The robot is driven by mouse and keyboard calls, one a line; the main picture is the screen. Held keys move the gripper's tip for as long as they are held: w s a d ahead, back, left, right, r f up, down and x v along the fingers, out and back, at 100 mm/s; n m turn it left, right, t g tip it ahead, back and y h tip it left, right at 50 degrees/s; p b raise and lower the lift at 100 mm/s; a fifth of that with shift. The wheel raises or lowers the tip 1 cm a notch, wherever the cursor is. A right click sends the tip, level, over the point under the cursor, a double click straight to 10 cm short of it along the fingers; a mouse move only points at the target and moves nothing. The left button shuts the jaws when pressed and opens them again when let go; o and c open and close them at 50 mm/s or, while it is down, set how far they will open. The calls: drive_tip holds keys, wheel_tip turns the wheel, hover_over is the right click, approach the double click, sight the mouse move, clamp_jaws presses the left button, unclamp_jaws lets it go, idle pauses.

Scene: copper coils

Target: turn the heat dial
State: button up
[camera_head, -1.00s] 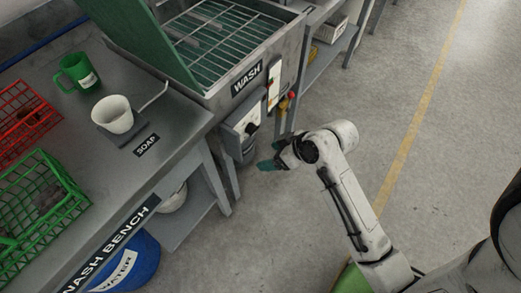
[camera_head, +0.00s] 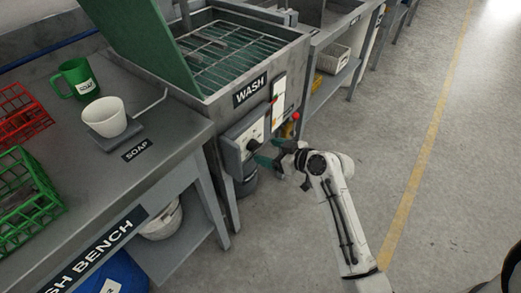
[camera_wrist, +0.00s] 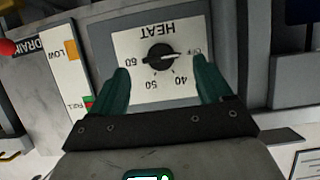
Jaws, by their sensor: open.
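The heat dial (camera_wrist: 160,57) is a round black knob on a white plate (camera_wrist: 132,42) marked HEAT, OFF, 40, 50 and 60. In the wrist view it shows upside down, its light pointer line aimed towards OFF. In the head view the dial (camera_head: 251,145) sits on the grey control box on the front of the wash unit. My gripper (camera_head: 265,152) is just in front of that box. In the wrist view my gripper (camera_wrist: 165,92) has its two green fingers apart, one to each side below the dial, with nothing between them. I cannot tell whether the fingertips touch the panel.
A level strip (camera_wrist: 68,57) marked LOW and a red knob (camera_wrist: 8,47) by a DRAIN label are beside the heat plate. The wash bench (camera_head: 165,115) with a white cup (camera_head: 105,117) and green mug (camera_head: 78,78) stands left. Open floor lies right.

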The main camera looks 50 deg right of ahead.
sight(258, 148)
drive_tip(key=shift+x, duration=2.15)
drive_tip(key=c, duration=1)
